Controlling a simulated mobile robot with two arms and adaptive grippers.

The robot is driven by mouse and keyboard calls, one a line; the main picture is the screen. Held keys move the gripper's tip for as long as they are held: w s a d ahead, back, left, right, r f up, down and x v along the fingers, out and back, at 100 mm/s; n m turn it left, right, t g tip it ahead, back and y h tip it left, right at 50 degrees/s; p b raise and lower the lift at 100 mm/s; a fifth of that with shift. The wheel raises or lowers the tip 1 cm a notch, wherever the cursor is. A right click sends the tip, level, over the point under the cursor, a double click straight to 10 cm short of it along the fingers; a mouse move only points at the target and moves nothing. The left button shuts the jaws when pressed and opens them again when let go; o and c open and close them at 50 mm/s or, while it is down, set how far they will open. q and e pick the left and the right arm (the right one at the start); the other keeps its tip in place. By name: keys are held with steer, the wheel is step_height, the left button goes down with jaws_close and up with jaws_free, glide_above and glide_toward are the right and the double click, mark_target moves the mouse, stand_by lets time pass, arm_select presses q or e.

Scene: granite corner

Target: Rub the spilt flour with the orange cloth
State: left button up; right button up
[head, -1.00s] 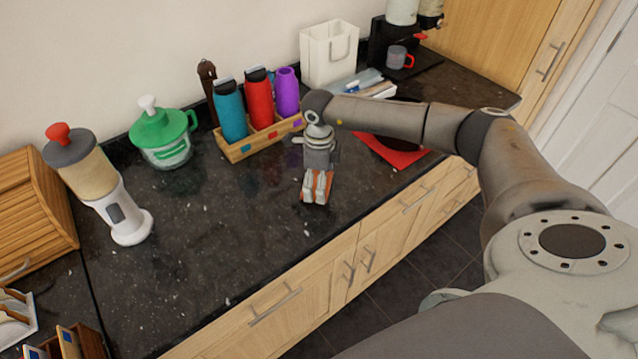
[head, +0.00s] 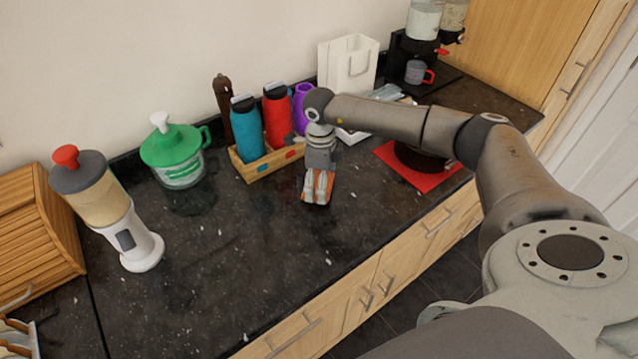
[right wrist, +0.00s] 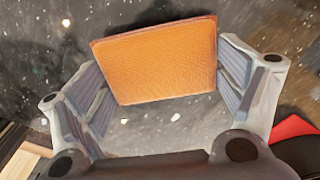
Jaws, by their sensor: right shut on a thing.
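My right gripper (head: 318,200) is low over the dark granite counter (head: 220,275), in front of the bottle rack. It is shut on the orange cloth (right wrist: 160,60), a flat rectangular piece held between the two fingers in the right wrist view. Only a little orange shows around the fingers in the head view. I cannot tell whether the cloth touches the counter. Small white bits (right wrist: 176,117) lie near the cloth; I cannot tell spilt flour from the stone's pale flecks. My left gripper is not in view.
A wooden rack (head: 262,170) of bottles stands close behind my gripper. A green-lidded jar (head: 180,155) and a dispenser (head: 110,210) stand left. A red mat (head: 395,158) with a dark round thing lies right. The counter's middle front is clear.

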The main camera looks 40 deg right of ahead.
steer(key=r, duration=0.2)
steer(key=r+p, duration=0.1)
steer(key=r, duration=0.1)
steer(key=shift+s, duration=0.4)
steer(key=shift+r+p, duration=0.5)
steer(key=shift+r, duration=0.2)
steer(key=shift+w+r+p, duration=0.25)
steer(key=shift+r+p, duration=0.15)
steer(key=shift+r, duration=0.25)
steer(key=shift+s+r, duration=0.15)
steer(key=shift+r, duration=0.3)
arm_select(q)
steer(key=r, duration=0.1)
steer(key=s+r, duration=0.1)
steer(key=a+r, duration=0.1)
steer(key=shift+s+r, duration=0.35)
arm_select(e)
steer(key=shift+f, duration=0.1)
